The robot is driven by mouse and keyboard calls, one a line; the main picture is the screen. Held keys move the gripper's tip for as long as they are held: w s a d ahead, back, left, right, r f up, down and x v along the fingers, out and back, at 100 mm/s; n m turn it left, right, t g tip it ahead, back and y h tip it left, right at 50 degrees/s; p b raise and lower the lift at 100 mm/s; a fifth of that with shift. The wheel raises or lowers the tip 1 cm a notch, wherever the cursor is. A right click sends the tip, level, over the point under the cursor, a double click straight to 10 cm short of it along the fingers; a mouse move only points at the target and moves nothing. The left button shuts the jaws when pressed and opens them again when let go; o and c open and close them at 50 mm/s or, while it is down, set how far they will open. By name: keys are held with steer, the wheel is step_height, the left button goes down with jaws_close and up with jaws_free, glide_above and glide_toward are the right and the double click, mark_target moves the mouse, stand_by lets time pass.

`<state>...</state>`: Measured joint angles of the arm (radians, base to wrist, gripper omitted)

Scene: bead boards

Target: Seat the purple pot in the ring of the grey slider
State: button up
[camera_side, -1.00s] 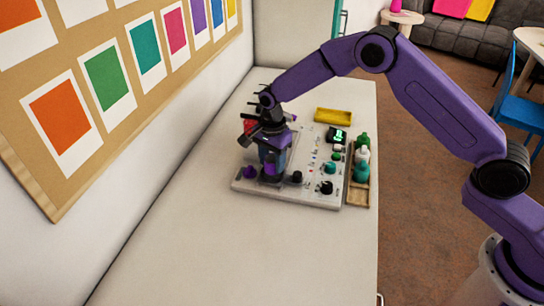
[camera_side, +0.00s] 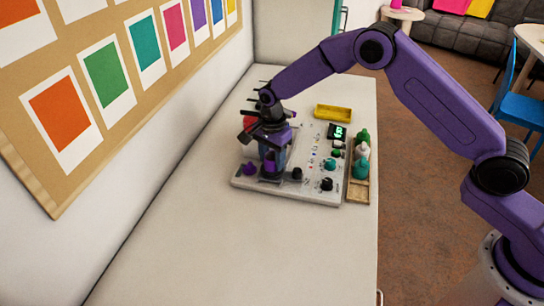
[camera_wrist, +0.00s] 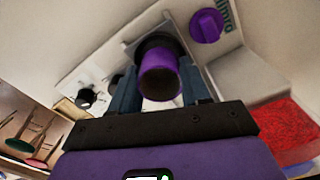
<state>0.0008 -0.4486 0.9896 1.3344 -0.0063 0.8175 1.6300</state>
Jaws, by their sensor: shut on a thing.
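The purple pot (camera_wrist: 160,82) is between my gripper's fingers (camera_wrist: 166,92) in the wrist view, its open end facing the camera. In the side view the pot (camera_side: 270,164) shows small and dark under my gripper (camera_side: 271,156), low over the left front of the board. My gripper is shut on the pot. A dark round rim (camera_wrist: 152,42) shows around the pot's far end in the wrist view, with a grey plate around it that seems to be the slider. I cannot tell whether the pot sits fully inside the ring.
A purple knob (camera_side: 249,169) stands close left of the gripper on the pale board (camera_side: 310,193). Black and teal knobs and a lit display (camera_side: 337,132) are to the right. A wooden tray (camera_side: 358,191) with bottles and a yellow tray (camera_side: 333,113) lie beside the board. The near table is clear.

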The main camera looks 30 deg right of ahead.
steer(key=shift+f, duration=0.85)
stand_by(1.2)
steer(key=o, duration=1.1)
steer(key=shift+c, duration=1.3)
steer(key=shift+o, duration=0.8)
steer(key=shift+r, duration=3.55)
